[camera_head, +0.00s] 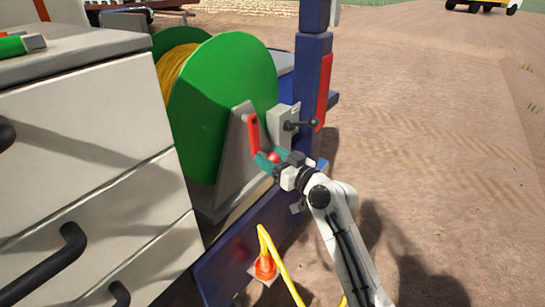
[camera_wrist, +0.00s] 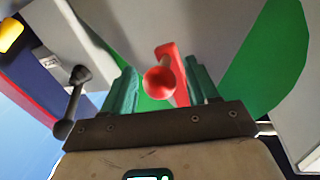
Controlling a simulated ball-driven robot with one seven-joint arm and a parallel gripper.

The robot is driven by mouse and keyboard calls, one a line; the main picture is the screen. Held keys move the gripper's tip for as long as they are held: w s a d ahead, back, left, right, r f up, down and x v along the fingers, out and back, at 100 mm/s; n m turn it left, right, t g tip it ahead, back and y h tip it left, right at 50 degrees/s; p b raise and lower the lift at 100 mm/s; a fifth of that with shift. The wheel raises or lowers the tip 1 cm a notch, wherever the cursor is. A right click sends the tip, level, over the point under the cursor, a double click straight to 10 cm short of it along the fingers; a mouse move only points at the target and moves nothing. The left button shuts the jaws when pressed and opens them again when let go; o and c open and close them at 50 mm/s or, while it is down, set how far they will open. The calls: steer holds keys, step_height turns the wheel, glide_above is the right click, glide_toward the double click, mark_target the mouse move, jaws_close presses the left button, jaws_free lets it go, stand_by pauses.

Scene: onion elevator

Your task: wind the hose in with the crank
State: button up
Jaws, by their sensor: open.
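The green hose reel (camera_head: 222,105) stands on a grey stand, with yellow hose (camera_head: 176,66) wound behind its front disc. The red crank (camera_head: 253,134) is on the stand's front, its arm pointing down to a red knob (camera_head: 274,157). My gripper (camera_head: 266,160) is at the knob. In the wrist view the crank's round knob (camera_wrist: 159,83) lies between the two teal fingers of my gripper (camera_wrist: 163,88). The fingers are apart, with a gap on each side of the knob. The green disc (camera_wrist: 268,65) shows behind.
A grey box with a black lever (camera_head: 300,125) is right of the crank; the lever also shows in the wrist view (camera_wrist: 73,100). A blue post (camera_head: 312,75) stands beyond. White drawers (camera_head: 90,150) are at left. Open dirt lies right.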

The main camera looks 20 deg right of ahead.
steer(key=shift+c, duration=0.3)
jaws_close()
stand_by(0.3)
